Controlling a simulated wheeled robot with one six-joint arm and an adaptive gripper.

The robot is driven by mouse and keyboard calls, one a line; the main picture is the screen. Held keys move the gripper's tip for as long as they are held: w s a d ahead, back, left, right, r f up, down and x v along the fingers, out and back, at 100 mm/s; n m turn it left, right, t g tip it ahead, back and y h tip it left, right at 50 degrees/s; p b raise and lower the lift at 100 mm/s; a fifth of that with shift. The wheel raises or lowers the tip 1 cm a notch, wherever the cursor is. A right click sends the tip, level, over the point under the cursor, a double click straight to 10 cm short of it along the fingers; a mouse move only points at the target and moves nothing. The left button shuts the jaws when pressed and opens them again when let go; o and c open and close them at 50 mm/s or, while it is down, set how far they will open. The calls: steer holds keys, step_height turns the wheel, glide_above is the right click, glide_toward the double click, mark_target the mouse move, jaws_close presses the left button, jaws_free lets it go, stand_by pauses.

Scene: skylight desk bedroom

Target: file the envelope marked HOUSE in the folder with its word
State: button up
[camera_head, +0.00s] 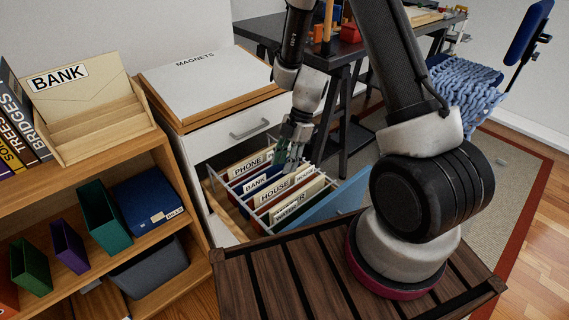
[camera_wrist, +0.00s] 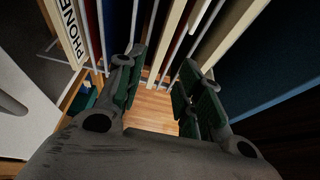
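My gripper (camera_head: 292,150) points down at the rack. In the wrist view its green-padded fingers (camera_wrist: 163,92) are apart, with wires, folder edges and floor between them. I see nothing held.
The drawer unit (camera_head: 235,122) has a MAGNETS box on top. A dark desk (camera_head: 345,52) stands behind. A blue panel (camera_head: 340,197) adjoins the rack's right side.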

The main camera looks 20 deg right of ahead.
steer(key=v, duration=1.1)
